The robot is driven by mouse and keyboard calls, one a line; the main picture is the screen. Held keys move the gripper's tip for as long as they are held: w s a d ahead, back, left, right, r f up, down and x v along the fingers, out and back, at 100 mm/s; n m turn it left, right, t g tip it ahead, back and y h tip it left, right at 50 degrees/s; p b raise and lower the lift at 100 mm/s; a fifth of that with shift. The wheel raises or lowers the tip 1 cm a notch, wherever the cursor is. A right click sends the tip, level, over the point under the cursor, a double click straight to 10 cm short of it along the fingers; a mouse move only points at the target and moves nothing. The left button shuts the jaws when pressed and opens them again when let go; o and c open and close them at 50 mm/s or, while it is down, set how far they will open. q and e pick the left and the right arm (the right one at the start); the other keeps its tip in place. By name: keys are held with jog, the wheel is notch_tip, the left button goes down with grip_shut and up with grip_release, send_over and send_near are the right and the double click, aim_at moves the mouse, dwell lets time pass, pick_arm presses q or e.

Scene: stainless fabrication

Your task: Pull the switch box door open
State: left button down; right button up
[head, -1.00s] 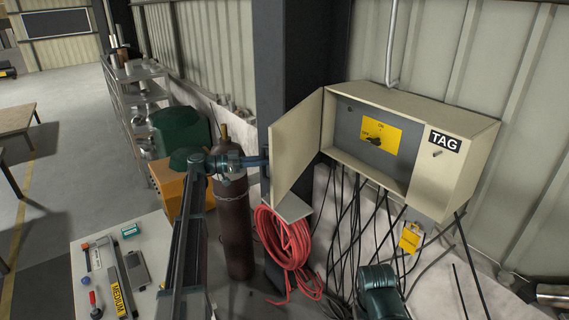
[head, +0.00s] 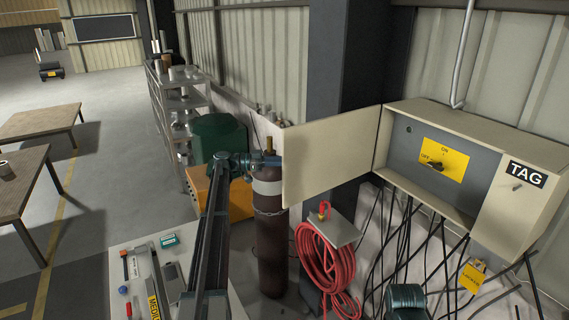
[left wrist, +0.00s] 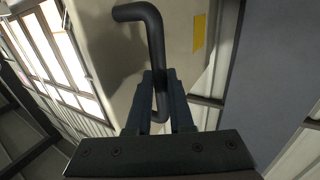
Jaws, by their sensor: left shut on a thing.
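The switch box (head: 540,205) is a beige cabinet on the wall at the right of the head view. Its door (head: 332,155) stands wide open, swung out to the left. Inside, a yellow plate (head: 444,160) carries a dark rotary switch. My left gripper (head: 270,160) is at the door's free edge. In the left wrist view, its fingers (left wrist: 160,100) are shut on a dark bent door handle (left wrist: 155,45). In the head view the door hides the handle. A dark green part of my right arm (head: 405,300) shows at the bottom; the right gripper is not visible.
A brown gas cylinder (head: 270,240) stands just below the left gripper. A coiled red hose (head: 328,265) hangs under the door. Black cables (head: 430,245) run below the box. A bench with tools (head: 125,255) is at lower left.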

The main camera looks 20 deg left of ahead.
pick_arm(q)
jog(key=c, duration=0.8)
grip_release()
jog(key=shift+w+d, duration=0.1)
jog(key=shift+d, duration=0.05)
jog(key=v, duration=1.4)
